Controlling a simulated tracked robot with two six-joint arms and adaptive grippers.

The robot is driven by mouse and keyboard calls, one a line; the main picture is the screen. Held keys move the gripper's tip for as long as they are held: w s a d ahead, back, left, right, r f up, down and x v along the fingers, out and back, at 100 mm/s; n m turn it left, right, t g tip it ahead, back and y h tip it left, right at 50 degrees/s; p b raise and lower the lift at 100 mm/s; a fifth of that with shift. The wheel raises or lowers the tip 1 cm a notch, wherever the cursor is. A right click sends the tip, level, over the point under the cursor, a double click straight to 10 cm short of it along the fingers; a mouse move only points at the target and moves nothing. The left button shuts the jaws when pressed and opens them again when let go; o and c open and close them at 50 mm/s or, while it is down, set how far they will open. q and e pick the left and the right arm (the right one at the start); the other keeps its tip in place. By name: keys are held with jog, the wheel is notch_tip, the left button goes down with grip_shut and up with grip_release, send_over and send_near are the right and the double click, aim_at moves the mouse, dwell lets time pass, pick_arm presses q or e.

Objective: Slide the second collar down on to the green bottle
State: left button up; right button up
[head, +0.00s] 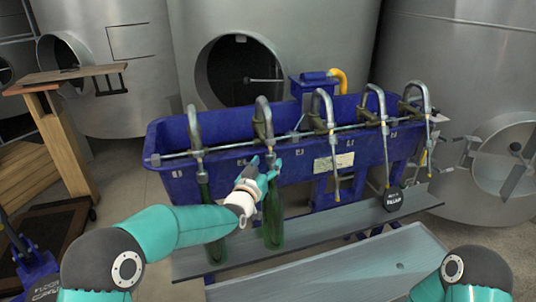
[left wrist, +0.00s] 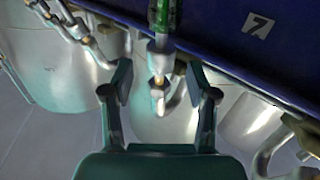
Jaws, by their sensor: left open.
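The green bottle (head: 273,222) stands upright under the second spout (head: 263,115) from the left; its upper part is partly hidden by my gripper. In the left wrist view, which looks upside down, the green glass (left wrist: 165,14) shows at the top edge. Directly below it in the picture is a pale metal sleeve, seemingly the second collar (left wrist: 160,55), in line with the spout's tube and a brass-coloured part. My left gripper (head: 266,168) is open, its fingers (left wrist: 158,85) on either side of this line with gaps. My right gripper is out of view.
Another green bottle (head: 214,235) stands to the left under the first spout. The blue trough (head: 225,170) with several curved spouts lies close behind.

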aim_at(269, 160)
pick_arm(q)
jog(key=shift+p+x, duration=0.35)
jog(key=shift+x, duration=1.5)
jog(key=c, duration=0.7)
